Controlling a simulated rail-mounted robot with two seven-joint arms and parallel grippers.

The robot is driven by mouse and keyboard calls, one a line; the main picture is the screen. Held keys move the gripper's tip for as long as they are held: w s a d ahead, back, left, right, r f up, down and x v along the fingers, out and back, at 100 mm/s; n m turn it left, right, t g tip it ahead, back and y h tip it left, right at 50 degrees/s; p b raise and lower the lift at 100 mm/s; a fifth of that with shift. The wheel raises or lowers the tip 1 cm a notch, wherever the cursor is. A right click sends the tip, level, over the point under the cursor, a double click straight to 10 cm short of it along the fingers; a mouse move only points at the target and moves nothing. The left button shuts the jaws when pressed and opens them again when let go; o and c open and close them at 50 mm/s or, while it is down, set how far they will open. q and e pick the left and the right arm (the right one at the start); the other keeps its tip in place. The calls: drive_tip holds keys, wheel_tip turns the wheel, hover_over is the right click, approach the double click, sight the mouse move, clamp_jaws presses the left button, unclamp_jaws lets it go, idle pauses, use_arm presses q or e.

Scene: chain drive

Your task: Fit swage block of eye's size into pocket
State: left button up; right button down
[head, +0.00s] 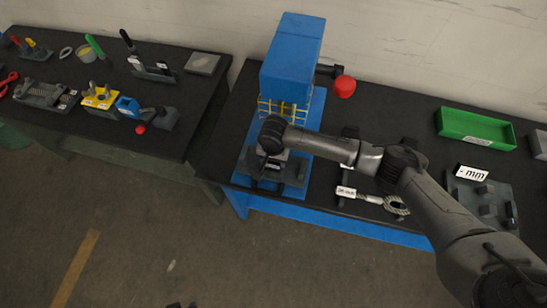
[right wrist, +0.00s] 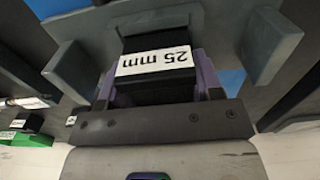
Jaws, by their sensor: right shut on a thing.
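A dark swage block (right wrist: 160,88) with a white "25 mm" label sits between the fingers of my right gripper (right wrist: 157,78) in the right wrist view. The gripper is shut on it. In the head view my right gripper (head: 268,172) is low over the grey pocket fixture (head: 294,172) at the front of the blue press (head: 290,60). Grey upright walls (right wrist: 272,45) of the fixture stand on both sides of the block. I cannot tell whether the block touches the pocket floor. A rope eye (head: 397,205) lies on the table beside a small white label, too blurred to read surely.
A grey plate (head: 463,204) with dark blocks and an "mm" sign lies at the right. A green tray (head: 475,128) is behind it. A red knob (head: 344,86) sticks out beside the press. A second table (head: 125,80) with tools stands left, across a gap.

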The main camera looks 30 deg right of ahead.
drive_tip(key=shift+f, duration=0.35)
drive_tip(key=shift+c, duration=1.8)
unclamp_jaws()
drive_tip(key=shift+w, duration=0.1)
drive_tip(key=shift+o, duration=0.8)
drive_tip(key=shift+f, duration=0.15)
wheel_tip(320, 180, up, 14)
drive_tip(key=shift+p, duration=0.4)
